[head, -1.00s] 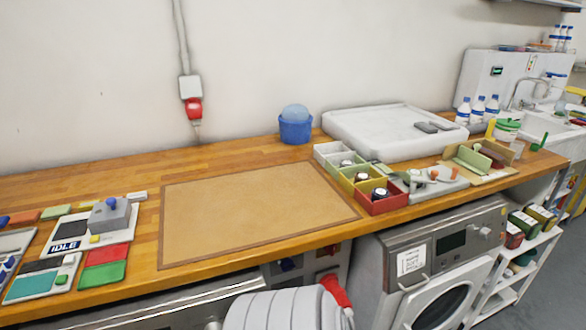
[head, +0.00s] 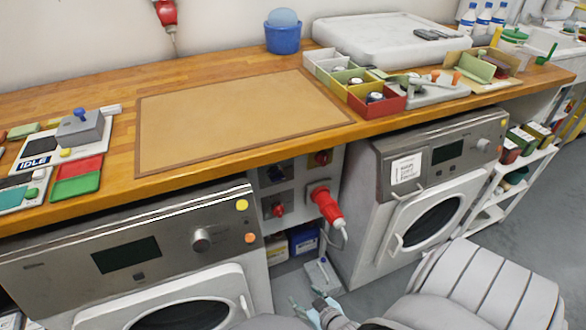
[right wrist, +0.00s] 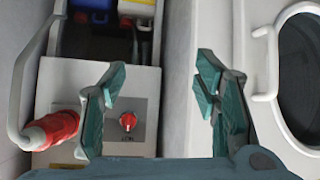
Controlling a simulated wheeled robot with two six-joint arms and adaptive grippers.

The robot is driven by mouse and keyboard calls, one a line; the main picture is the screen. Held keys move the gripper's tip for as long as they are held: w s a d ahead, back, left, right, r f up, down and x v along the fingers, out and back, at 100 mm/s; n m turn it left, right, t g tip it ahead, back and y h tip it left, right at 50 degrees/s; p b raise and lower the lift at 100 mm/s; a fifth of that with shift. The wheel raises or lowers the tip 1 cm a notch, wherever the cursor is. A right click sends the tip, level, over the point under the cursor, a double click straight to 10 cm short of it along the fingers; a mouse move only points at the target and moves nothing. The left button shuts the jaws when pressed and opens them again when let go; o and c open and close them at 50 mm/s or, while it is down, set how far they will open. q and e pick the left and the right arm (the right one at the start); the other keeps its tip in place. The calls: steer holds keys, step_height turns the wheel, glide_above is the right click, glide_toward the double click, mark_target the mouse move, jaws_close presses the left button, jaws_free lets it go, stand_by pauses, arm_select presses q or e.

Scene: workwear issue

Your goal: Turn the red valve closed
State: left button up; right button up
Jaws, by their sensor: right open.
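A small red valve knob (head: 278,209) sits on a grey panel under the counter, between two washing machines. In the right wrist view, the red knob (right wrist: 127,121) shows on its grey plate, just right of the left finger. My right gripper (head: 316,309) is at the bottom of the head view, below the panel and apart from the knob. In the right wrist view, its teal fingers (right wrist: 162,72) are spread with nothing between them. My left gripper is out of view.
A large red plug (head: 326,206) with a cable sticks out right of the knob. A second red knob (head: 320,158) is above the plug. Washing machines flank the gap. Yellow and blue boxes (head: 302,240) stand low behind it.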

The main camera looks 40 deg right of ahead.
steer(key=w+d+r+m+t+h+b, duration=0.1)
steer(key=w+d+r+t+h+b, duration=0.2)
steer(key=w, duration=0.4)
steer(key=m+t+h+b, duration=0.1)
steer(key=m+t+b, duration=0.1)
steer(key=t, duration=0.2)
glide_toward(280, 212)
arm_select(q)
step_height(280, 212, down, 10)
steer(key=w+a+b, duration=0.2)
arm_select(e)
steer(key=b+x, duration=0.3)
steer(key=x, duration=0.6)
steer(key=shift+d+f+b, duration=0.1)
steer(key=shift+f+b, duration=0.05)
steer(key=shift+b, duration=0.25)
steer(key=shift+w+d+r, duration=0.1)
steer(key=shift+w+r, duration=0.15)
steer(key=shift+w, duration=0.15)
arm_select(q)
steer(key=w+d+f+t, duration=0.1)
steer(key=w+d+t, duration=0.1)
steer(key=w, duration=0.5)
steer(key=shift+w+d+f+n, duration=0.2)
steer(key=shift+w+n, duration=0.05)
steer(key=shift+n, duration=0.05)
arm_select(e)
steer(key=c, duration=1.2)
